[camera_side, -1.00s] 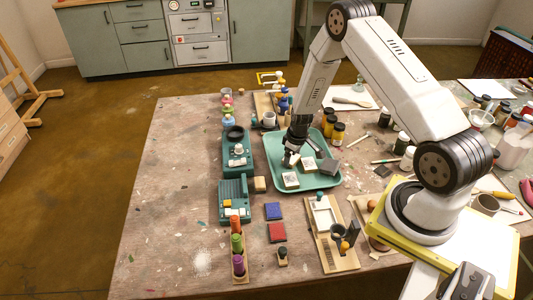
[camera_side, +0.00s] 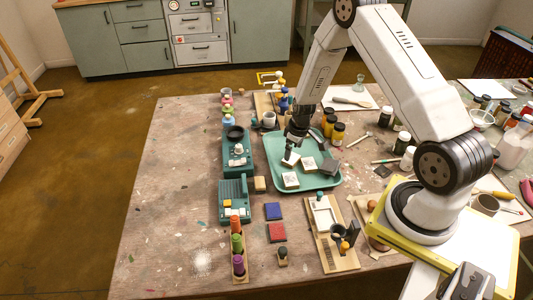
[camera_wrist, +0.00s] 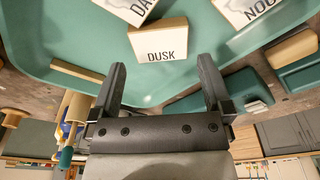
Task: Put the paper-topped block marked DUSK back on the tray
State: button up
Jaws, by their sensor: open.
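The block marked DUSK (camera_wrist: 160,45) has a white paper top and a wooden side. It rests on the green tray (camera_wrist: 55,45), close to the tray's edge. In the side view, a paper-topped block, likely the same one (camera_side: 289,158), lies on the tray (camera_side: 272,172) just below my gripper (camera_side: 293,146). My gripper also shows in the wrist view (camera_wrist: 162,68), its two fingers apart with nothing between them. The DUSK block sits just ahead of the fingertips, with no clear contact.
Two more paper-topped blocks, one starting DA (camera_wrist: 132,10) and one starting NOO (camera_wrist: 248,10), lie on the tray, partly cut off in the wrist view. Teal equipment (camera_side: 236,150) stands left; dark jars (camera_side: 337,133) stand behind right.

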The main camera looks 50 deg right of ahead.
aim_at(295, 161)
notch_tip(295, 161, up, 8)
jog(key=s, duration=0.1)
jog(key=shift+r, duration=0.2)
jog(key=shift+a, duration=0.1)
dwell(0.7)
jog(key=s+a+r, duration=0.5)
jog(key=a+r, duration=0.1)
jog(key=a, duration=0.3)
jog(key=s+a+r+t, duration=0.1)
jog(key=s+a+r, duration=0.5)
jog(key=a, duration=0.4)
jog(key=shift+a+m, duration=0.2)
jog(key=shift+m, duration=0.1)
dwell(0.3)
